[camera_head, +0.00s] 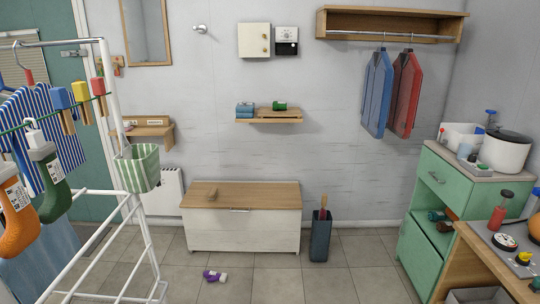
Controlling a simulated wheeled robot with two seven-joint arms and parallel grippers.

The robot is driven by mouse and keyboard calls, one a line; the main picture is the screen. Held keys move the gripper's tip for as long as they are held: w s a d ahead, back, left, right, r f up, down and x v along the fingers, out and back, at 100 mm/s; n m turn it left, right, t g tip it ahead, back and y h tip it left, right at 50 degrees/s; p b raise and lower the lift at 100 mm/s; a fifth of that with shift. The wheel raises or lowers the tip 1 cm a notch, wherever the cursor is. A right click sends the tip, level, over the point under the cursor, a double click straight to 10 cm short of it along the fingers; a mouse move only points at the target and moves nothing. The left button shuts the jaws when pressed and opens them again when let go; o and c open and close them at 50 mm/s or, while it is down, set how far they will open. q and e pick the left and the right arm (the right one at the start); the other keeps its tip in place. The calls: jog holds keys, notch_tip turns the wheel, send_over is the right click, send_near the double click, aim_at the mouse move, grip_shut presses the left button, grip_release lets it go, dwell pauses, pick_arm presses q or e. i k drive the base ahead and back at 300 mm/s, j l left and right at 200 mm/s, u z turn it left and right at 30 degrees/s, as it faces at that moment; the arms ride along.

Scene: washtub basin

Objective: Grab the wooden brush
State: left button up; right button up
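Neither of my grippers shows in the head view.
A white drying rack (147,240) with hanging stockings stands at the left. A dark bin (320,240) holding handled tools stands right of the chest. A green cabinet (440,200) and a wooden table (470,262) fill the right. A purple-and-white item (215,276) lies on the otherwise clear middle floor.

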aim_at(213, 192)
jog(key=i+j+u, duration=0.1)
jog(key=i+u, duration=0.2)
jog(key=i, duration=0.4)
jog(key=i+u, duration=0.3)
jog(key=i, duration=0.45)
jog(key=i+l+z, duration=0.25)
jog(key=i+l, duration=0.15)
jog(key=i+l+z, duration=0.25)
jog(key=i+l, duration=0.1)
jog(key=i, duration=0.1)
